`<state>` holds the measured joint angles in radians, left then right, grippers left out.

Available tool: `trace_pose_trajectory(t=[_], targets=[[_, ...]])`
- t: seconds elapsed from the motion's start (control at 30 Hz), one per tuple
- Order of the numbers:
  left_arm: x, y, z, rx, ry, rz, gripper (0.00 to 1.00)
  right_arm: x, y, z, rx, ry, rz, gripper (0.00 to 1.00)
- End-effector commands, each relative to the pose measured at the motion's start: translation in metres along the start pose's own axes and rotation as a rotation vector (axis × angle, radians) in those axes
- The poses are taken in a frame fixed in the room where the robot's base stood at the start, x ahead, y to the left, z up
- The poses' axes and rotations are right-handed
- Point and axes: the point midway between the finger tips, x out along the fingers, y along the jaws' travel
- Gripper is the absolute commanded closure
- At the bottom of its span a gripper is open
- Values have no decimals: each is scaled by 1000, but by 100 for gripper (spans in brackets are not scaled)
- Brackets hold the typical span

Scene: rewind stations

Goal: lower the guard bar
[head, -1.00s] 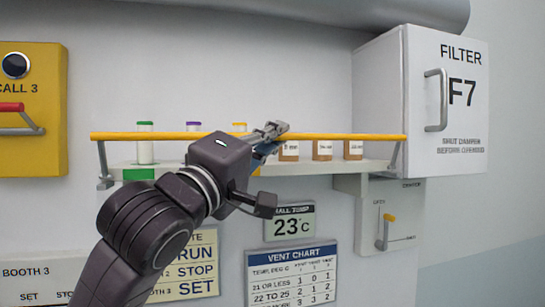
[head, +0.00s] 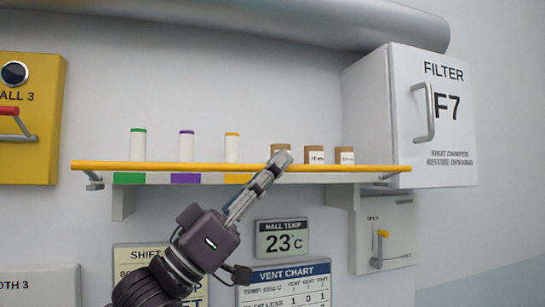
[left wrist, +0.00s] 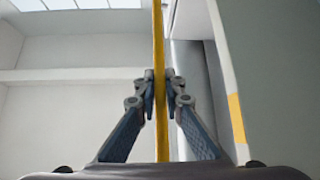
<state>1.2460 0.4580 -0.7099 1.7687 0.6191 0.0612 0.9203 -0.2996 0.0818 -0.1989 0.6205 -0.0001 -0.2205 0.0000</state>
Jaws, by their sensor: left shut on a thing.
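The yellow guard bar (head: 140,166) runs level along the front of the shelf, at about the height of the shelf's front edge. Its end arms (head: 94,180) reach out from the shelf's two ends. My left gripper (head: 279,162) is shut on the bar, right of its middle. In the left wrist view the bar (left wrist: 158,40) passes between the two fingers (left wrist: 159,88), which press on it from both sides. My right gripper is not in view.
The shelf (head: 124,203) holds white tubes with green, purple and orange caps (head: 186,146) and several brown boxes (head: 314,154). A white filter cabinet (head: 440,150) stands to the right, with a small yellow-handled lever (head: 379,248) below. A yellow call box (head: 30,90) hangs at left.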

Motion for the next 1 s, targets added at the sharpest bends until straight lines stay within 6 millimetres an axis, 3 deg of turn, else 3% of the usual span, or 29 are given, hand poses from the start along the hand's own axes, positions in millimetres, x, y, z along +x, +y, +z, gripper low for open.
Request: trace_pose_trajectory(t=[0.43, 1.0], targets=[[-12, 0, 11, 209, -1, 202, 100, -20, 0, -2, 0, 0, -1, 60], [-16, 0, 16, 260, 2, 258, 100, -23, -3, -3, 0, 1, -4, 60]])
